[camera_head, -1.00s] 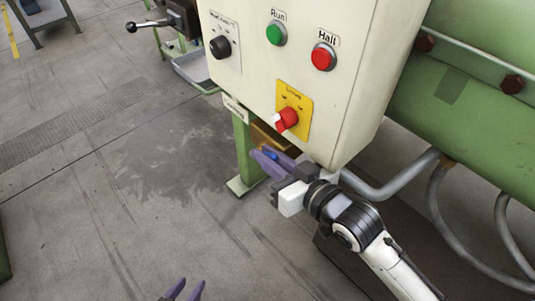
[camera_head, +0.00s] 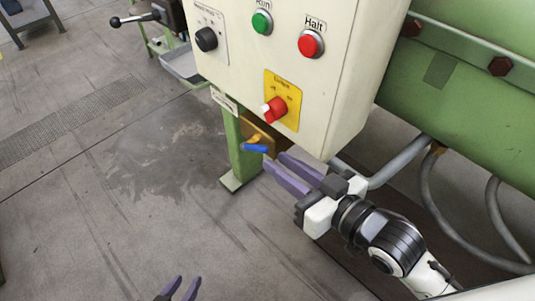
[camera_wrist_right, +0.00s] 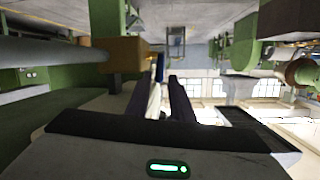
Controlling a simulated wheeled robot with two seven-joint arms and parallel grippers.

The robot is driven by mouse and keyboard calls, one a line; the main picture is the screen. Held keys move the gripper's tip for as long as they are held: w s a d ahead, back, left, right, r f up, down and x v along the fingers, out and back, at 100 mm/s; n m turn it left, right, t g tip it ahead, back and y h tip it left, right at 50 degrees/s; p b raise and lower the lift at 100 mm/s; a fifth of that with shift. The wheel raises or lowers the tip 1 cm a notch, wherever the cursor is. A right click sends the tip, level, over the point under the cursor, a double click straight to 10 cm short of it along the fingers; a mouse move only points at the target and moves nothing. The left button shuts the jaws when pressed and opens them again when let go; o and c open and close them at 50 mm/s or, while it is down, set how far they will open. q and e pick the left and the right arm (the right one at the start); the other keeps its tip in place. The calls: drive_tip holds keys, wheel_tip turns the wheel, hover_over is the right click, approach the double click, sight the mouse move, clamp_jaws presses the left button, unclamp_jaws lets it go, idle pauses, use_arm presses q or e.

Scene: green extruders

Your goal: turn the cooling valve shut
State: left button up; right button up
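The cooling valve has a brass body (camera_head: 262,134) and a blue handle (camera_head: 255,148), below the white control box and beside the green post. The handle points roughly across the picture. In the right wrist view the brass body (camera_wrist_right: 122,52) and a blue strip of the handle (camera_wrist_right: 160,70) show just beyond the fingertips. My left gripper (camera_head: 187,282) is at the bottom edge, fingers apart, seen only in part.
The white control box (camera_head: 345,90) hangs directly above the valve, with a red rotary switch (camera_head: 274,108) on its yellow plate. The green post (camera_head: 240,155) stands left of the valve. Grey pipes (camera_head: 400,160) run on the right.

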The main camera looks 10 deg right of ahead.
drive_tip(key=shift+v, duration=1.2)
drive_tip(key=shift+c, duration=0.3)
